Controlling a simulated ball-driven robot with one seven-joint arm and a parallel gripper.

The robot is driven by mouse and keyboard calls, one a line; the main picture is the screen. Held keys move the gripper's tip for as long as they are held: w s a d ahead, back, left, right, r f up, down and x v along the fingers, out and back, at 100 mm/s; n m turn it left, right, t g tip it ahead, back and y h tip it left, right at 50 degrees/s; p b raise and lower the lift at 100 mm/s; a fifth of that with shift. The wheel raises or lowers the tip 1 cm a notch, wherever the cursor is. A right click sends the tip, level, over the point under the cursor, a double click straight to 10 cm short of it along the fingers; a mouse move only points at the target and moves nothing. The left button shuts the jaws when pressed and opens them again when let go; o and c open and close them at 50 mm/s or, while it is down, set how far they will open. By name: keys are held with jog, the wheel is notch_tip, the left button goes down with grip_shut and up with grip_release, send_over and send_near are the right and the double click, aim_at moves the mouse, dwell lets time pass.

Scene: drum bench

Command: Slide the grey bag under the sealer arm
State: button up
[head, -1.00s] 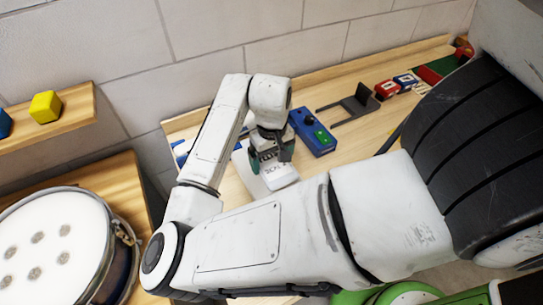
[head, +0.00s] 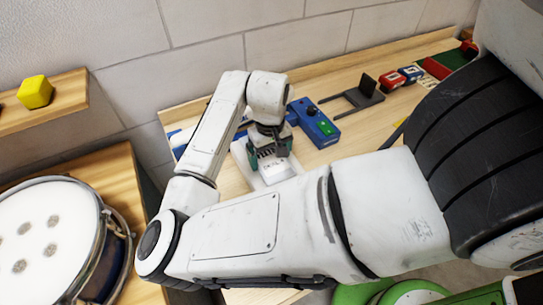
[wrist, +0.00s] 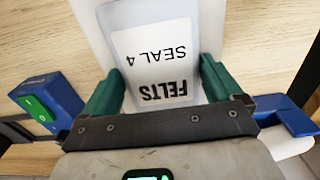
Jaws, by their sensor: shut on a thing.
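The grey bag (wrist: 155,50) has a white label reading FELTS SEAL 4, upside down in the wrist view. It also shows in the head view (head: 280,171), partly hidden by my gripper. My gripper (head: 268,155) is shut on the bag, with one green finger on each side in the wrist view (wrist: 160,85). The blue sealer (head: 316,124) has a green switch and stands just behind my gripper. Its blue and white other end (head: 179,141) shows left of my arm. My arm and gripper hide its middle, so I cannot tell whether the bag is under the sealer arm.
A drum (head: 55,240) stands at the lower left. A yellow block (head: 35,92) is on a shelf by the tiled wall.

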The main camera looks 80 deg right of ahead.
jog(key=shift+w+d+p, duration=0.4)
jog(key=shift+w+d, duration=1.7)
jog(key=shift+d, duration=0.25)
jog(key=o, duration=0.7)
jog(key=shift+o, duration=0.2)
jog(key=shift+r, duration=0.1)
notch_tip(320, 180, up, 11)
jog(key=b, duration=0.1)
jog(key=shift+f, duration=0.2)
